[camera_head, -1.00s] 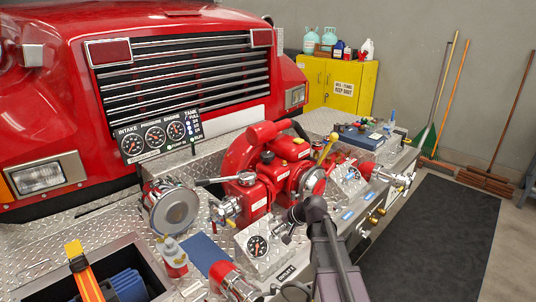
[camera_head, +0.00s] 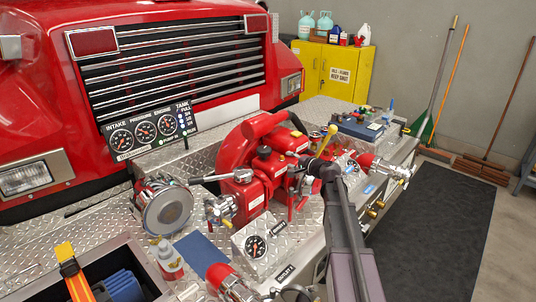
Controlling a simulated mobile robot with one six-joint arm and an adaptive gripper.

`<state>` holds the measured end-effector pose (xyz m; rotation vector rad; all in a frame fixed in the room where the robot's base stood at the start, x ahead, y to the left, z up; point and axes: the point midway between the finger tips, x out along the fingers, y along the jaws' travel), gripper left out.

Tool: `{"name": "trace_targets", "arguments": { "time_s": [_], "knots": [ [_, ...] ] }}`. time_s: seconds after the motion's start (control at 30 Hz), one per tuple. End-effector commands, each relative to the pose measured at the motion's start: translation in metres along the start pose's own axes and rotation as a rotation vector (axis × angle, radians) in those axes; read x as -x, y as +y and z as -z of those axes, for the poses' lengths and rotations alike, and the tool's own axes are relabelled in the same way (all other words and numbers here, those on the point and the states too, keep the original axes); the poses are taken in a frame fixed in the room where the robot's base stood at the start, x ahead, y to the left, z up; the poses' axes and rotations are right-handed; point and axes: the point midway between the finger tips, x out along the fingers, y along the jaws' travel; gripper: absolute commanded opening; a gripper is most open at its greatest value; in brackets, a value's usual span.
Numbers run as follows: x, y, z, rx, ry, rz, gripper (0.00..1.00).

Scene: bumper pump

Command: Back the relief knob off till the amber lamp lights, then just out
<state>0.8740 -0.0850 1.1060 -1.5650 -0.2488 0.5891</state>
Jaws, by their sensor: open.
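The red pump (camera_head: 262,172) sits on the diamond-plate bumper in the head view. My gripper (camera_head: 302,170) is open at the pump's right end, just left of my dark wrist. Its fingertips are small and dark, and I cannot tell whether they touch anything. The relief knob cannot be made out; my gripper and wrist cover that end of the pump. The gauge panel (camera_head: 152,134) stands behind the pump with three dials and small indicator lights. No lit amber lamp can be made out on it.
A yellow-handled lever (camera_head: 327,140) rises close behind my wrist. A pressure gauge (camera_head: 255,247), a red-capped outlet (camera_head: 228,282) and a large round silver cap (camera_head: 167,207) crowd the front left. A second red-and-silver outlet (camera_head: 378,164) lies right. The dark floor mat (camera_head: 428,235) is clear.

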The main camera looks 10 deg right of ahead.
Motion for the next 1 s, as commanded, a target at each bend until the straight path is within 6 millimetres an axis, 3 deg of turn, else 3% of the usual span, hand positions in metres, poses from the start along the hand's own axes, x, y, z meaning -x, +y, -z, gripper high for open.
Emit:
{"name": "trace_targets", "arguments": {
  "time_s": [0.37, 1.0],
  "knots": [
    [-0.016, 0.001, 0.004, 0.001, 0.003, -0.001, 0.58],
    [-0.108, 0.002, 0.005, 0.001, 0.003, -0.001, 0.58]
  ]
}}
